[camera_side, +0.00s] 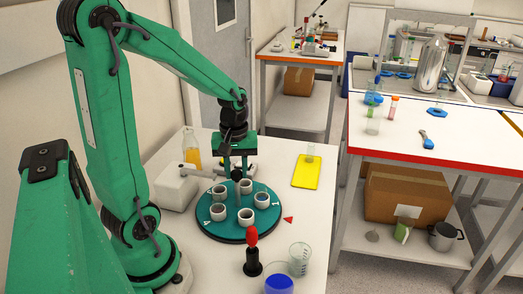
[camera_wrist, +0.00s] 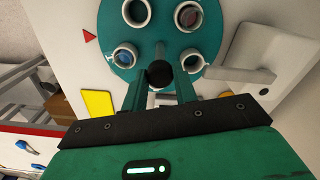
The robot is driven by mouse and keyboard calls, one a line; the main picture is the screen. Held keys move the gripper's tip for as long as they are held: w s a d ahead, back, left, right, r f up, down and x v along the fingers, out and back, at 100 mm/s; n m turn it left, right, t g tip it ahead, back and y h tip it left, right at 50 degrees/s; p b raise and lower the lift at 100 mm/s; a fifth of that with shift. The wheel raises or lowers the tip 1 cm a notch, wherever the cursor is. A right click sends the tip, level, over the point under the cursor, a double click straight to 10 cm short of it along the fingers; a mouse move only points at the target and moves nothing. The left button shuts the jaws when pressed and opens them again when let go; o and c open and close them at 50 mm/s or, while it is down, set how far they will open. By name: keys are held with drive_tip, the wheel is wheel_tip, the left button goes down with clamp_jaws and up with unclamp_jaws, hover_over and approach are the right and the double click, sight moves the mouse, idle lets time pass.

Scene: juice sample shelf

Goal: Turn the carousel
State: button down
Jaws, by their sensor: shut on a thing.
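The carousel (camera_side: 238,238) is a round teal disc on the white table, with white numbers near its rim and several white cups on it. It also shows in the wrist view (camera_wrist: 160,12), cut by the top edge. A post rises near its middle, with a dark round knob (camera_wrist: 160,74) at its top in the wrist view. My gripper (camera_side: 237,176) points down over the disc. In the wrist view my gripper (camera_wrist: 160,86) has its two fingers on either side of the knob, shut on it. In the side view the fingers partly hide the knob.
A red triangle (camera_side: 288,219) lies right of the disc. A red-topped black tool (camera_side: 252,253), a beaker (camera_side: 299,259) and a blue-filled vessel (camera_side: 279,285) stand in front. A yellow pad (camera_side: 306,172) lies behind right; an orange-filled flask (camera_side: 192,150) stands behind left.

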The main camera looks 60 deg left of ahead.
drive_tip(key=shift+r+n, duration=0.1)
drive_tip(key=shift+n, duration=12.4)
drive_tip(key=c, duration=1.1)
unclamp_jaws()
